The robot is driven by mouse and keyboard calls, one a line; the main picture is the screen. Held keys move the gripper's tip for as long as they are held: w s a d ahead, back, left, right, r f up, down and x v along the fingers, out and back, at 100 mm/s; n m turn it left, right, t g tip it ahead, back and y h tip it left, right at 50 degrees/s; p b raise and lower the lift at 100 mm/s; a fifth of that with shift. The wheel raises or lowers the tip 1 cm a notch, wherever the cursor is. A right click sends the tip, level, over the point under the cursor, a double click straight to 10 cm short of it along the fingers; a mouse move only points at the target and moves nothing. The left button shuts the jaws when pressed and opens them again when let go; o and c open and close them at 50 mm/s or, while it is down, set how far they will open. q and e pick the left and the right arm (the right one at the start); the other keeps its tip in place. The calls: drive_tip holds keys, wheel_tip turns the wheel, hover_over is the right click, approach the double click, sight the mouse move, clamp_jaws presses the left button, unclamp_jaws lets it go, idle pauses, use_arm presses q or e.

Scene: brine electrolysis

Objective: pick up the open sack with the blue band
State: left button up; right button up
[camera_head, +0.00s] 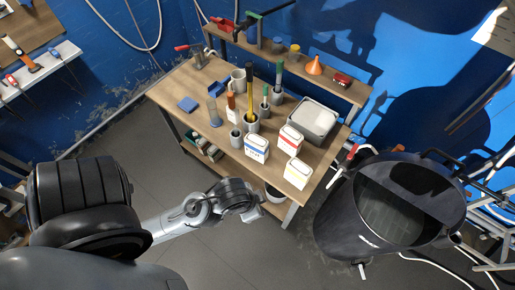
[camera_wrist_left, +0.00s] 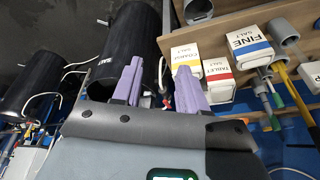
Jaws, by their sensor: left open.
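The white sack with the blue band (camera_head: 257,148) stands upright near the front edge of the workbench (camera_head: 228,168). The wrist view shows it as a white FINE SALT sack (camera_wrist_left: 249,48) at the upper right. Beside it stand a red-band sack (camera_head: 290,140) and a yellow-band sack (camera_head: 298,173). My left gripper (camera_head: 256,206) is in front of the bench, below and apart from the blue-band sack. Its purple fingers (camera_wrist_left: 159,68) are spread with nothing held; the yellow-band sack (camera_wrist_left: 185,58) shows behind the right finger. My right gripper is not in view.
A large black drum (camera_head: 392,205) stands right of the bench. Behind the sacks are tools in grey cups (camera_head: 251,122), a grey-white tub (camera_head: 312,121) and an orange funnel (camera_head: 314,66) on the rear shelf. The floor (camera_head: 205,255) in front of the bench is clear.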

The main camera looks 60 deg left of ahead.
use_arm(q)
drive_tip(key=shift+d, duration=0.1)
idle(0.3)
drive_tip(key=o, duration=0.9)
